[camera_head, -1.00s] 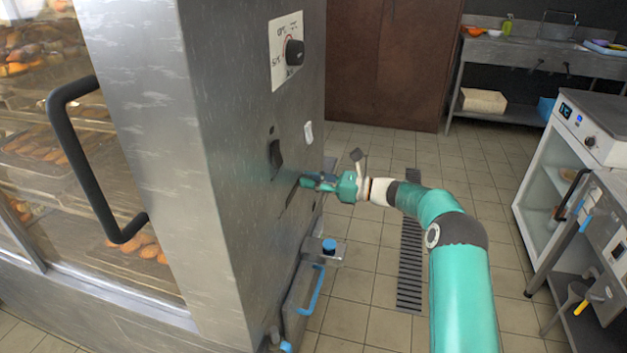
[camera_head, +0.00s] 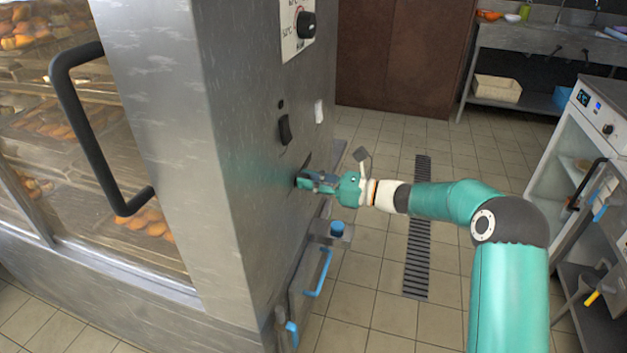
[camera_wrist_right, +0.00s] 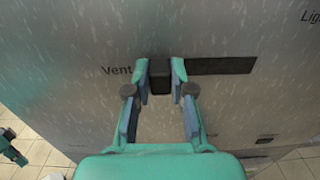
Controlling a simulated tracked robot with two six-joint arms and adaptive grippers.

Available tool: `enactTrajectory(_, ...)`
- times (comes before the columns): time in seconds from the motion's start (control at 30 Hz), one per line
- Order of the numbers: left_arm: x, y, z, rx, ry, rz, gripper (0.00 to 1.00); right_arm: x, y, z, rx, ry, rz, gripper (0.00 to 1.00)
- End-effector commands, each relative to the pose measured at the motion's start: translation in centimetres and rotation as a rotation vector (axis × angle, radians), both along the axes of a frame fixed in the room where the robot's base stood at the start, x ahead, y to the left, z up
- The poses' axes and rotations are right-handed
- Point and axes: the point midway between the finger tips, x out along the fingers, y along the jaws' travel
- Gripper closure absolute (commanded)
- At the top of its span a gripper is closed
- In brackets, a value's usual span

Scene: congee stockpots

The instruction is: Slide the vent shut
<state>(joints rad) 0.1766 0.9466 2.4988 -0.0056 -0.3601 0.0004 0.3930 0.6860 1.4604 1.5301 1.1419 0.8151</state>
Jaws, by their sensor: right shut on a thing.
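The oven's side panel (camera_head: 250,230) carries the vent slider, a small black knob (camera_wrist_right: 160,82) right of the word Vent in the right wrist view. A dark open slot (camera_wrist_right: 222,66) runs from the knob to the right. In the head view, part of this slot (camera_head: 306,161) shows just beyond my gripper. My right gripper (camera_head: 303,181) is shut on the knob, and the wrist view shows its two fingers (camera_wrist_right: 162,82) on either side of it. In the head view it hides the knob.
A dial (camera_head: 307,25) and a black switch (camera_head: 285,129) sit above the slot on the panel. The oven's door handle (camera_head: 75,110) stands out at left. A blue handle (camera_head: 319,272) juts out below. A counter unit (camera_head: 590,150) stands right, with open floor between.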

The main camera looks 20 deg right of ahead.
Motion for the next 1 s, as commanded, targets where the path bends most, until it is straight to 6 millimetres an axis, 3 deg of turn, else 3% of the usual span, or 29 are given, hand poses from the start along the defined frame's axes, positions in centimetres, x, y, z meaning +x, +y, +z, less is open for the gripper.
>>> enactTrajectory(0.03, 0.0, 0.0, 0.0, 0.000, 0.000, 0.000, 1.00, -0.3, 0.4, -0.2, 0.000, 0.004, 0.017, 0.72)
enactTrajectory(0.17, 0.0, 0.0, 0.0, 0.000, 0.000, 0.000, 1.00, -0.2, 0.4, -0.3, 0.000, 0.004, 0.015, 0.52)
enactTrajectory(0.57, 0.0, 0.0, 0.1, 0.000, 0.000, 0.000, 1.00, -0.4, -0.2, -0.2, -0.001, 0.003, 0.008, 0.52)
enactTrajectory(1.0, 0.0, 0.0, 0.0, 0.000, 0.000, 0.000, 1.00, -5.3, -6.2, -0.3, -0.001, 0.005, 0.006, 0.52)
